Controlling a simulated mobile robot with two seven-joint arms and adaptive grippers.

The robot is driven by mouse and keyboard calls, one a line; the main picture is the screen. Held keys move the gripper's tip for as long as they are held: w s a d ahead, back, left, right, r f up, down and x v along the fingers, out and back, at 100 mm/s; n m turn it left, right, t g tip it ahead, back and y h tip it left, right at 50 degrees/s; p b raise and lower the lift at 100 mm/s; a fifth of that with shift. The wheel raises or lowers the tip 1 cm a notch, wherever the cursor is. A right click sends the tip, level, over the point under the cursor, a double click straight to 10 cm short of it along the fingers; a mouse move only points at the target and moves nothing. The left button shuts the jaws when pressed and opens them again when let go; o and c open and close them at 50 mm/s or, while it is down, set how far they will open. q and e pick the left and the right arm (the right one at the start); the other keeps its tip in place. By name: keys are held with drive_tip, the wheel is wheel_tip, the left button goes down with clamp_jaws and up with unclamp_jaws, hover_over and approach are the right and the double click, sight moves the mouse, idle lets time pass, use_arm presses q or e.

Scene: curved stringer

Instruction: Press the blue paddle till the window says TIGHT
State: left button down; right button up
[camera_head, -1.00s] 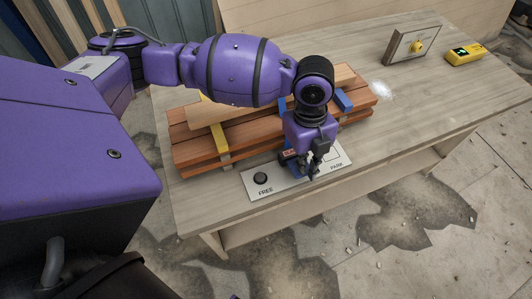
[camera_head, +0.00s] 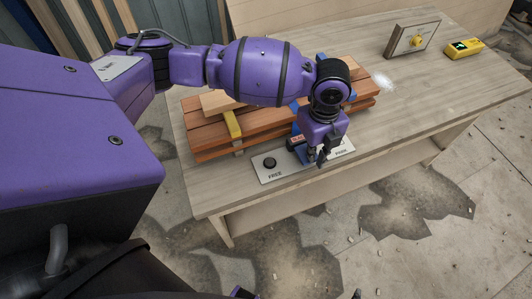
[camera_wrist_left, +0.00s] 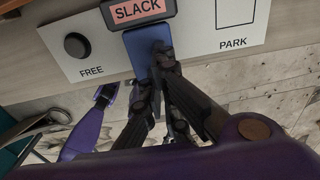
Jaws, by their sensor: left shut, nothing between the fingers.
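The blue paddle (camera_wrist_left: 140,52) sits in the middle of a white panel, just under the window (camera_wrist_left: 139,11), which reads SLACK in the left wrist view. My left gripper (camera_wrist_left: 160,52) is shut and empty, its fingertips over the paddle's right part; whether they touch it I cannot tell. In the head view my left gripper (camera_head: 318,160) hangs over the panel (camera_head: 270,177) and hides most of the paddle.
A black knob (camera_wrist_left: 76,45) marked FREE is left of the paddle, an outlined square marked PARK (camera_wrist_left: 235,12) right. Reddish boards (camera_head: 205,132) with a yellow strap (camera_head: 232,124) lie behind.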

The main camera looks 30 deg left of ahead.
use_arm(q)
drive_tip(key=shift+r+p, duration=0.45)
drive_tip(key=shift+r, duration=0.2)
use_arm(e)
drive_tip(key=shift+w+r, duration=0.8)
drive_tip(key=shift+r, duration=0.05)
